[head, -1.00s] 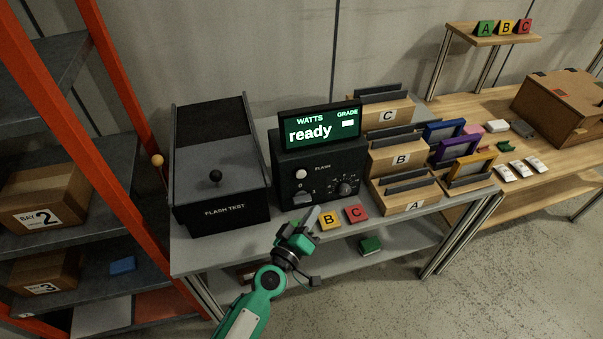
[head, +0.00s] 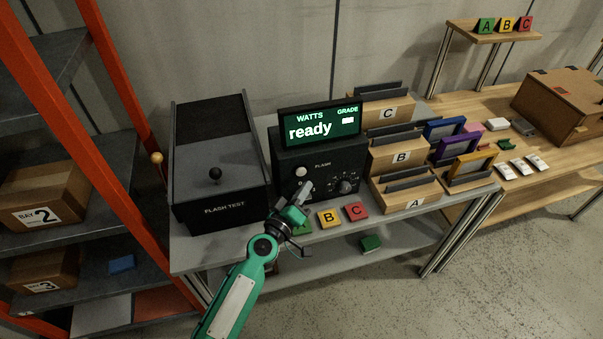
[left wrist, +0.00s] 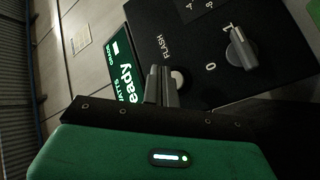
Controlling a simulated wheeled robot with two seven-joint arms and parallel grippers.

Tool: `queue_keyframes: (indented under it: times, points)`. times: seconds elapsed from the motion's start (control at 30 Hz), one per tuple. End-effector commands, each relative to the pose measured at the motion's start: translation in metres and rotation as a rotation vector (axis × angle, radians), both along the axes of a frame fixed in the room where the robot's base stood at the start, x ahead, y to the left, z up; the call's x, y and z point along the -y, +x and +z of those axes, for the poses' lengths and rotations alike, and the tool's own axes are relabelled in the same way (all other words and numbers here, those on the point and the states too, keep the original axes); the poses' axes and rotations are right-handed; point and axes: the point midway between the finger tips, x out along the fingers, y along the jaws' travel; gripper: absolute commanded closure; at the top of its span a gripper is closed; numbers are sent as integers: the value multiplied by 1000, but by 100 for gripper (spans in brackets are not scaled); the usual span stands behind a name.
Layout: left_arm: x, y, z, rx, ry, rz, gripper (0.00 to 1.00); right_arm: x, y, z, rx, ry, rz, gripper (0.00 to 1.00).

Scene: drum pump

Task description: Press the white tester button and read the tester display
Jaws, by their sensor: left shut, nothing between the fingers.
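The black tester (head: 325,160) stands on the grey bench, its display (head: 319,126) lit with "WATTS ready" and "GRADE" beside a white block. The white button (head: 300,171) is on its front panel under the display, left of the word "FLASH". My left gripper (head: 307,186) is shut and empty, its tips just below and right of the button in the head view. In the left wrist view the shut fingers (left wrist: 160,86) partly overlap the whitish round button (left wrist: 177,80). I cannot tell whether they touch. My right gripper is not in view.
A rotary switch (left wrist: 240,49) and a knob (head: 345,187) sit on the panel near my fingers. The black flash test box (head: 222,211) stands left. Yellow B (head: 329,218) and red C (head: 357,212) blocks lie in front. Lettered wooden racks (head: 398,158) stand right.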

Motion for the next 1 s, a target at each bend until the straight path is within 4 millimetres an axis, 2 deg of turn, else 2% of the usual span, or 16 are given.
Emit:
queue_keyframes:
  times: [0.1,0.3,1.0]
  points:
    - [-3,10,-1,0,2,-1,100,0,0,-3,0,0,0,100]
    - [-6,18,0,-1,0,-1,100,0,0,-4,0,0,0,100]
    - [-6,18,0,-1,0,-1,100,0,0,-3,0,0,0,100]
